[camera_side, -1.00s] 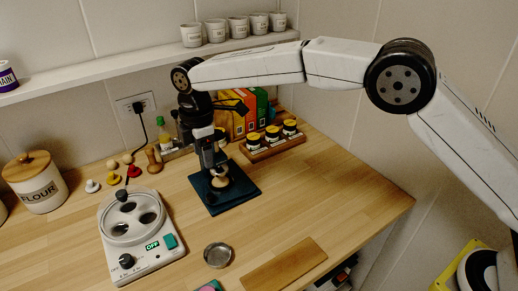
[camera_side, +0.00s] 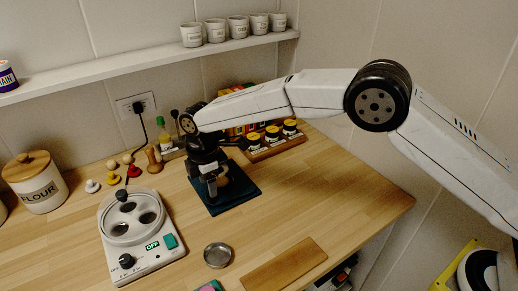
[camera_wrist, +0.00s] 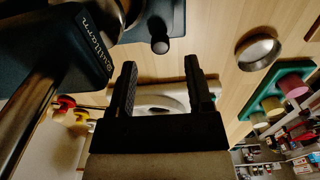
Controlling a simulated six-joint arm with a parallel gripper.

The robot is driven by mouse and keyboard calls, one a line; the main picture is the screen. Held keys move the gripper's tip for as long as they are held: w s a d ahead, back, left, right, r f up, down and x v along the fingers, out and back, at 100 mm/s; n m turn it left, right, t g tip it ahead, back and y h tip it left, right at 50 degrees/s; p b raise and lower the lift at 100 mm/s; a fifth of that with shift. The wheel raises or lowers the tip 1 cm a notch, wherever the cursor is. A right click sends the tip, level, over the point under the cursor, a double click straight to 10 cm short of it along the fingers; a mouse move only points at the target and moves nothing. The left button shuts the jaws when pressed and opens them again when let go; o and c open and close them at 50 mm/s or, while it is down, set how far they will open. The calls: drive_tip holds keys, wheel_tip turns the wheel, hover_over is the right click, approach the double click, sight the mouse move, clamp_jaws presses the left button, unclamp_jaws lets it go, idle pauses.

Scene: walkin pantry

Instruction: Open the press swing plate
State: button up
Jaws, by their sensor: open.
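The press stands on the wood counter with a dark blue base (camera_side: 238,194); my wrist and gripper (camera_side: 211,182) hide most of its upper part in the side view. In the wrist view its dark lettered body (camera_wrist: 65,45) and a shiny metal post (camera_wrist: 28,118) fill the upper left. A black knob (camera_wrist: 160,44) sticks out near the top middle, beside a dark blue plate. My gripper (camera_wrist: 160,63) is open, with nothing between its fingers. The knob appears just beyond the fingertips; I cannot tell whether they touch it. The swing plate's position is unclear.
A white appliance (camera_side: 141,232) reading OFF stands left of the press. A small metal dish (camera_side: 217,255) and a wooden board (camera_side: 284,264) lie in front. Spice jars in a rack (camera_side: 272,142) stand behind right. The counter right of the press is clear.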

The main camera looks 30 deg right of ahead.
drive_tip(key=shift+f, duration=1.85)
clamp_jaws()
drive_tip(key=shift+r, duration=0.1)
